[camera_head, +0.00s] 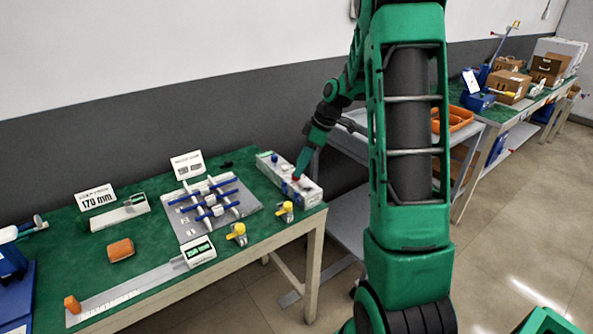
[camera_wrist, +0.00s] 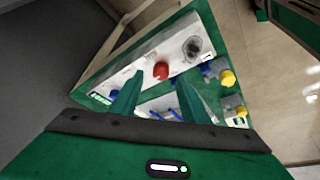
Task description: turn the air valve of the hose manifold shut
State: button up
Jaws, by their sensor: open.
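The hose manifold (camera_head: 290,178) is a long white box at the back right corner of the green table. I cannot tell from a label which knob is the air valve. My gripper (camera_wrist: 159,82) is open, its two green fingers pointing at the manifold near the red knob, with nothing held between them. In the head view my gripper (camera_head: 302,170) comes down over the right half of the manifold and partly hides it; whether it touches is unclear.
Two yellow-handled valves (camera_head: 237,234) (camera_head: 285,211) stand near the table's front edge. A grey plate (camera_head: 184,229) with blue rods lies left of the manifold. An orange block (camera_head: 120,250) and measuring gauges are further left. A grey cart (camera_head: 350,136) stands behind.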

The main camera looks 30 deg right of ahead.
jog(key=v, duration=0.8)
dwell(0.4)
jog(key=s+a+m+g+h, duration=0.1)
jog(key=s+m, duration=0.4)
jog(key=s, duration=0.6)
jog(key=s+a+m+g+h, duration=0.1)
jog(key=s+a+m, duration=0.3)
jog(key=s, duration=0.7)
jog(key=s+a+m+g+h, duration=0.1)
jog(key=s+a+m, duration=0.2)
jog(key=s+m, duration=0.4)
jog(key=s, duration=0.4)
jog(key=shift+s, duration=0.3)
jog(key=shift+w+a+f, duration=0.15)
jog(key=shift+w+f, duration=0.2)
jog(key=shift+w, duration=0.3)
